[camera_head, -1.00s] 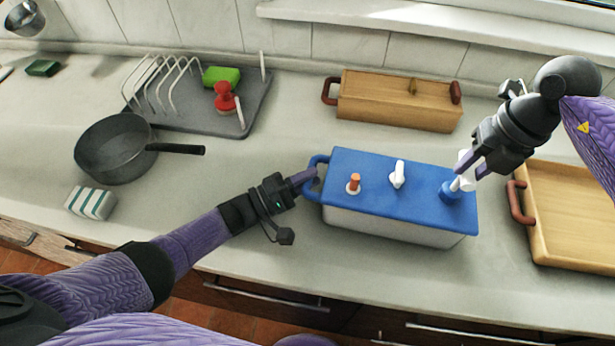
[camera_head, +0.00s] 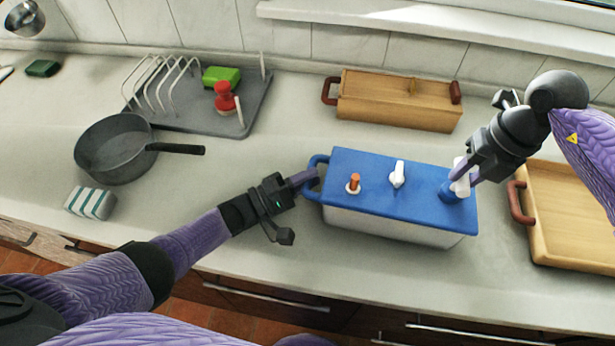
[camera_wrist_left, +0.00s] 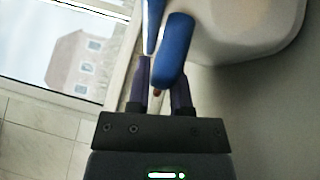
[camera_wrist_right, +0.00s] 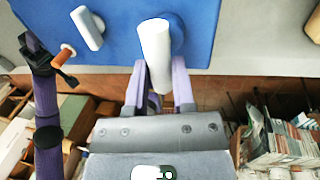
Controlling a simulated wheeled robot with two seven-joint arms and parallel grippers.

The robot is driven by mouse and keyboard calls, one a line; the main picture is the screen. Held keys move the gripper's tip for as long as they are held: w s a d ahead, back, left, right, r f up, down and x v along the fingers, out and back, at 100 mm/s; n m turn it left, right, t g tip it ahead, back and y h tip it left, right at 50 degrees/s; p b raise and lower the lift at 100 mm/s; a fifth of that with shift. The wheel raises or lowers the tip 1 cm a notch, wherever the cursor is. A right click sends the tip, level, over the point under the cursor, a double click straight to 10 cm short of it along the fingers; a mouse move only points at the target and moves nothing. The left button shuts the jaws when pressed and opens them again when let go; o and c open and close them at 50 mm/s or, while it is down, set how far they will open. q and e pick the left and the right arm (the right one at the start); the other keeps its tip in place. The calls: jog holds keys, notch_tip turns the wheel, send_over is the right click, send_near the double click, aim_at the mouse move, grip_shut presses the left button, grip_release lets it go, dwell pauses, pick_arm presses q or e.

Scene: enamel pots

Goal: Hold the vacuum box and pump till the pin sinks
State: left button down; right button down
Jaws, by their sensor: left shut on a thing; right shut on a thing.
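The vacuum box (camera_head: 395,225) has a pale body and a blue lid and stands upright on the counter. An orange pin (camera_head: 354,183) stands up from a white collar on the lid, left of a white lever (camera_head: 398,173). My left gripper (camera_head: 308,181) is shut on the blue side handle (camera_head: 318,161), which also shows between its fingers in the left wrist view (camera_wrist_left: 174,50). My right gripper (camera_head: 464,179) is shut on the white pump handle (camera_wrist_right: 155,52), above the blue pump base (camera_head: 448,191). The fingers partly hide the pump in the head view.
A wooden tray (camera_head: 575,255) stands close to the box's right. A wooden box (camera_head: 400,105) stands behind it. A black pan (camera_head: 112,150), a striped sponge (camera_head: 91,203) and a dish rack (camera_head: 200,115) are to the left. Bare counter lies between the pan and the box.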

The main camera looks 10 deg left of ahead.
jog(key=shift+f, duration=0.85)
dwell(0.4)
jog(key=shift+r, duration=2.45)
